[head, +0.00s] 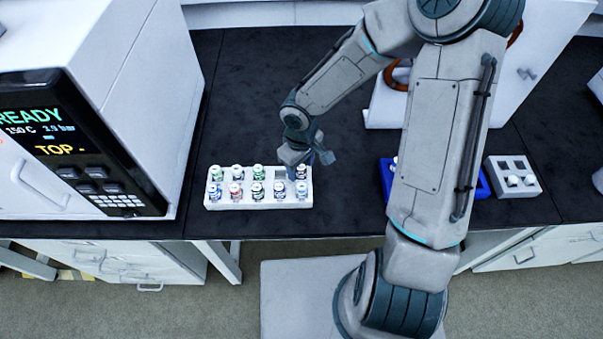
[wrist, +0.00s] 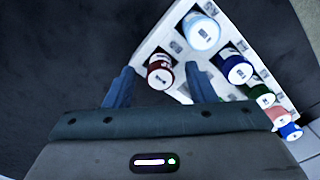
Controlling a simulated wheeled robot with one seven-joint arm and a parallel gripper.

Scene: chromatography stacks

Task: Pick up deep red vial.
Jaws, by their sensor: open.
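The deep red vial (wrist: 160,74) has a white cap and stands in the white rack (wrist: 150,45), at the rack's corner. In the head view the vial (head: 301,172) is at the right end of the rack's back row, partly hidden by my gripper. My gripper (head: 308,158) is open and points down over that end of the rack. In the wrist view the vial appears between the two fingertips, with no visible contact. I cannot tell whether the fingertips are down at its height.
A light blue vial (wrist: 201,33) and a dark blue vial (wrist: 235,67) stand close by in the rack. A grey instrument (head: 85,130) is at the left. A blue tray (head: 482,188) and a grey block (head: 512,178) are at the right. Dark bench is clear behind the rack.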

